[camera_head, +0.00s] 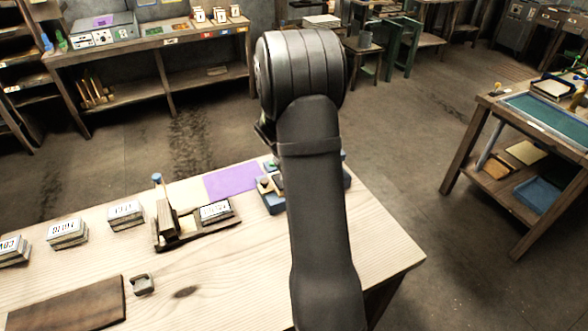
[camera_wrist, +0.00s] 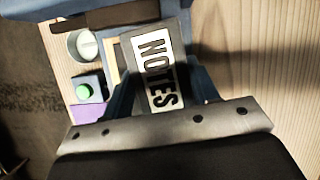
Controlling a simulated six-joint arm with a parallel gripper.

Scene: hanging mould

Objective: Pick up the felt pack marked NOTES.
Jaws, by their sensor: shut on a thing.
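The felt pack marked NOTES (camera_wrist: 153,48) is grey with a white label and black letters, in the middle of the wrist view. My gripper (camera_wrist: 160,78) is shut on it, with a blue-grey finger on each side. The pack's lower end is close to my gripper's metal plate. Whether the pack touches what is beneath it I cannot tell. In the head view my arm hides my gripper and this pack.
Several other packs, one of them here (camera_head: 67,233), stand on the pale table (camera_head: 212,285). A dark wooden holder (camera_head: 195,236) has a labelled pack in it. A blue tray (camera_head: 273,204) is partly behind my arm. A green button (camera_wrist: 84,91) is left of my gripper.

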